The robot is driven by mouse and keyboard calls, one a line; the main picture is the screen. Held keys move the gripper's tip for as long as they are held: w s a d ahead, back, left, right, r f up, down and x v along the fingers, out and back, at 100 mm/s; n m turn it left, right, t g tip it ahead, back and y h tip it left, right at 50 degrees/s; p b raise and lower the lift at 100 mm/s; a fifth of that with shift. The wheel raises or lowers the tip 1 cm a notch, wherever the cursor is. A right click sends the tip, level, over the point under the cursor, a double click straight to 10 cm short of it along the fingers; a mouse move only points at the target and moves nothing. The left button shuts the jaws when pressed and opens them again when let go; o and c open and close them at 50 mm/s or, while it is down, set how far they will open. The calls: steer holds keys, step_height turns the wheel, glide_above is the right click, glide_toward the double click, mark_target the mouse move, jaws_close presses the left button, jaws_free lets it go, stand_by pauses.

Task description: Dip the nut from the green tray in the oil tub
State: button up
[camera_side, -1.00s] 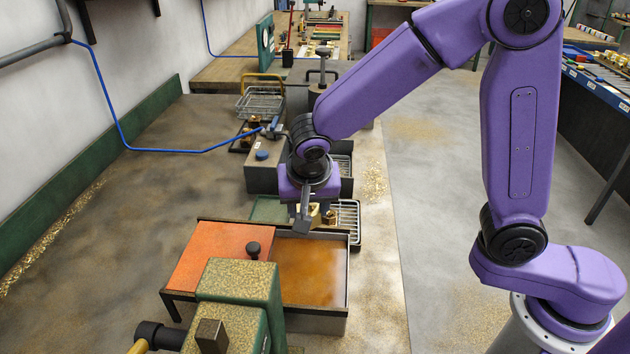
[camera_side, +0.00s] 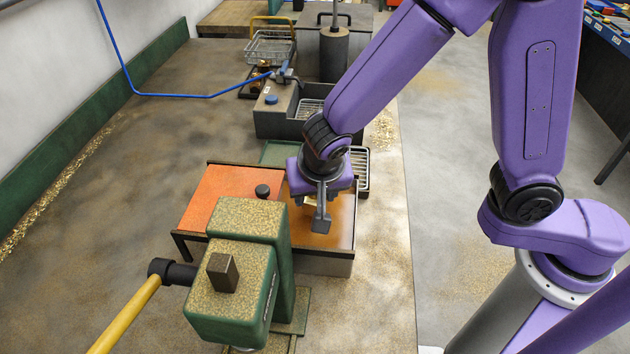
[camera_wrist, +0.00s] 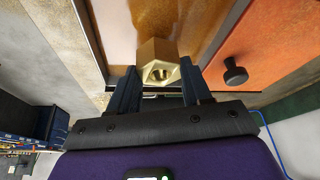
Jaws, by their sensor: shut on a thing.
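My gripper (camera_side: 320,208) is over the oil tub, whose brown oil (camera_side: 340,232) fills the open right part. In the wrist view my gripper (camera_wrist: 158,82) is shut on a brass hex nut (camera_wrist: 158,60), its hole facing the camera. The oil (camera_wrist: 195,25) lies beyond the nut in that view. In the side view only a small gold bit of the nut (camera_side: 311,201) shows beside the fingers; whether it touches the oil I cannot tell. The green tray (camera_side: 277,152) is partly hidden behind the tub and my arm.
An orange lid (camera_side: 222,195) with a black knob (camera_side: 263,190) covers the tub's left part. A green speckled machine (camera_side: 240,270) with a yellow handle stands in front. A wire rack (camera_side: 361,168) and a grey basin (camera_side: 275,118) stand behind. The bench right of the tub is clear.

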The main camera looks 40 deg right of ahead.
mark_target(315, 198)
steer(key=shift+f, duration=4.1)
steer(key=shift+r, duration=4.95)
steer(key=shift+r, duration=2)
